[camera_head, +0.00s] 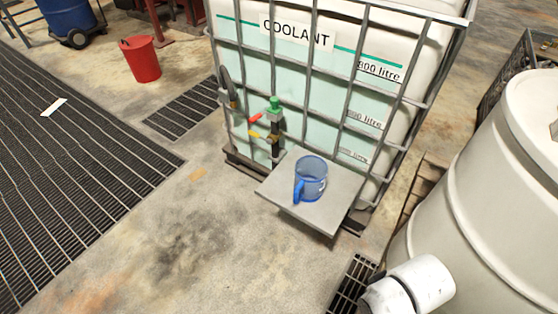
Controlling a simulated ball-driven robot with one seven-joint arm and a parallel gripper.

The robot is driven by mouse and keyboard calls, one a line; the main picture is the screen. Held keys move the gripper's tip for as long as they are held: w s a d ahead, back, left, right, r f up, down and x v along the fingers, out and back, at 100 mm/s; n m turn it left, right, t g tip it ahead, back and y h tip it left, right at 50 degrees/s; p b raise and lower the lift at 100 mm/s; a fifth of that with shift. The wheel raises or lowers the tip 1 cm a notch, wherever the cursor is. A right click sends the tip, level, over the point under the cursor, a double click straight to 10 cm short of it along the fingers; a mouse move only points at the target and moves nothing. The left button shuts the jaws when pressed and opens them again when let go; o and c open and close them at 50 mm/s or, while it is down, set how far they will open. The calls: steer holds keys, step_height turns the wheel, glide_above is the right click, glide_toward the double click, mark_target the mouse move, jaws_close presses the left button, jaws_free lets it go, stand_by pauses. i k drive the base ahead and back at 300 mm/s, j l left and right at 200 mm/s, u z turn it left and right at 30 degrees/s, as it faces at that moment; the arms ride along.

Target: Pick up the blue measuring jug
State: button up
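The blue measuring jug (311,180) is translucent and stands upright on a small grey shelf (323,215) at the front of a caged coolant tank. Its open top faces up and its solid blue handle points to the lower left in the picture. Nothing touches the jug except the shelf under it. My gripper is not in view, so I cannot see whether it is open or shut.
The coolant tank (292,58) stands behind the shelf, with a green-topped tap (275,105) left of the jug. A large pale drum-like body (490,200) fills the right side. A red bucket (141,60) stands far left. Concrete floor (190,240) is clear in front.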

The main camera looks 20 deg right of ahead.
mark_target(310, 174)
steer(key=i+j+z, duration=0.9)
steer(key=z, duration=0.4)
